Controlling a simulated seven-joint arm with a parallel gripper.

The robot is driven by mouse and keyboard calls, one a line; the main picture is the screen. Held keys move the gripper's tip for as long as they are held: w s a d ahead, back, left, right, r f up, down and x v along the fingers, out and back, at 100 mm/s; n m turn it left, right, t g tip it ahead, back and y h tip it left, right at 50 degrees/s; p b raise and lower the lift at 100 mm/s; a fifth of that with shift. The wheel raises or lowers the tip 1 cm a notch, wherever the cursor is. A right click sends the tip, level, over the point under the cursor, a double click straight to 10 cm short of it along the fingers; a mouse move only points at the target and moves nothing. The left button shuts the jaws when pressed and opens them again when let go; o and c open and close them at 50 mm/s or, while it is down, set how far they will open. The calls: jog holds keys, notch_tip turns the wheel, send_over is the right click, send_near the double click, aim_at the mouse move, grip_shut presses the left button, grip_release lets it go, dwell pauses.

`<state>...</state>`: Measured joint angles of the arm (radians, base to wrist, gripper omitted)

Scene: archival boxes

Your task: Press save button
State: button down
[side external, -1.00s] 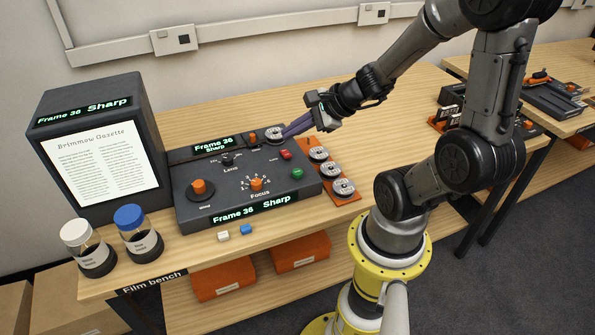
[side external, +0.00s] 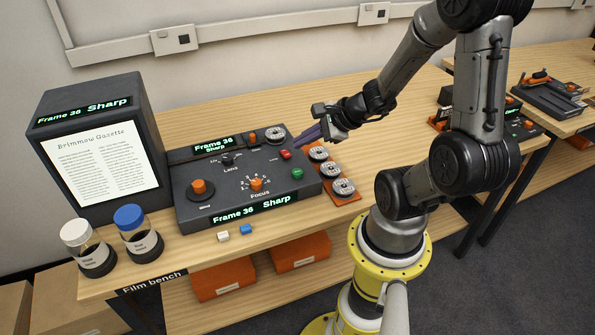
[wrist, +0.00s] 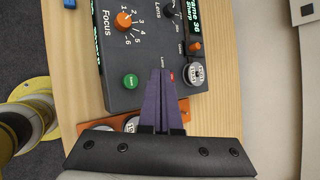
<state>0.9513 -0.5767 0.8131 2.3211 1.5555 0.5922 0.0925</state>
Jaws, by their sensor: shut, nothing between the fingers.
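The dark control console (side external: 225,180) carries a green button (side external: 297,173) at its right front and a red button (side external: 286,154) behind it. The green button also shows in the wrist view (wrist: 130,81), with small lettering on it that I cannot read surely. My gripper (side external: 299,142) is shut and empty, with its purple fingers pointing left and down. The fingertips (wrist: 163,70) appear just over the console's right edge, near the red button and partly hiding it in the wrist view. They are off to one side of the green button, apart from it.
The console has an orange focus knob (side external: 256,184) and a wind knob (side external: 200,188). Film reels sit on an orange tray (side external: 352,197) to the right. A screen (side external: 92,155) shows sharp text. Two jars, a white-capped one (side external: 88,246) and a blue-capped one (side external: 139,232), stand front left.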

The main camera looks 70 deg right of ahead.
aim_at(302, 172)
jog(key=shift+f, duration=3)
jog(key=shift+f, duration=0.1)
jog(key=shift+f, duration=0.3)
jog(key=shift+f, duration=0.45)
dwell(0.6)
jog(key=shift+r, duration=0.85)
jog(key=shift+r, duration=0.1)
jog(key=shift+r, duration=2.4)
